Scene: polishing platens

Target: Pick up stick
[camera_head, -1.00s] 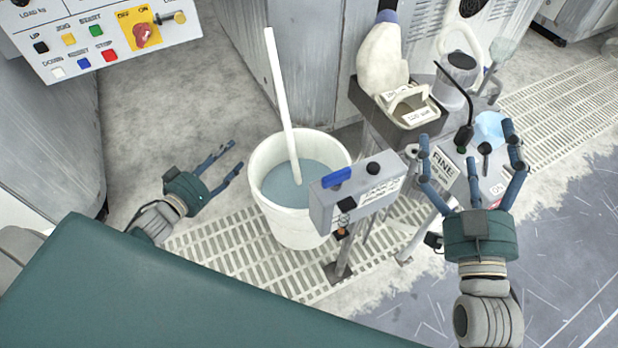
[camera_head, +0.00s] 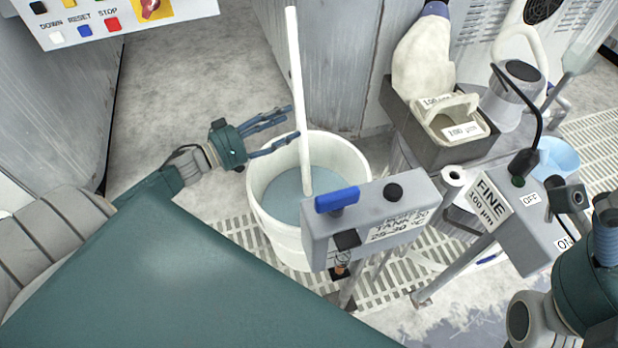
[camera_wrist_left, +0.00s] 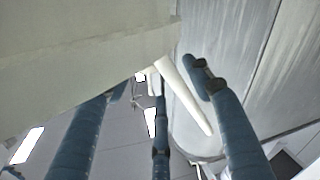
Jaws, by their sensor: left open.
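The white stick (camera_head: 295,90) leans upright in a white bucket (camera_head: 258,205) of bluish liquid, its top well above the rim. My left gripper (camera_head: 294,121) is open beside the stick, its fingers pointing right and their tips at the stick's left edge, above the bucket's rim. I cannot tell whether they touch it. In the left wrist view the stick (camera_wrist_left: 184,95) shows between the blue fingers. My right gripper (camera_head: 603,215) is cut off at the right edge, so its jaws cannot be judged.
A grey tank box (camera_head: 330,240) with a blue switch stands close in front of the bucket. To the right are a FINE control box (camera_head: 530,235) and a dark tray (camera_head: 440,147) holding a white container. A button panel (camera_head: 190,12) hangs at top left. Floor left of the bucket is clear.

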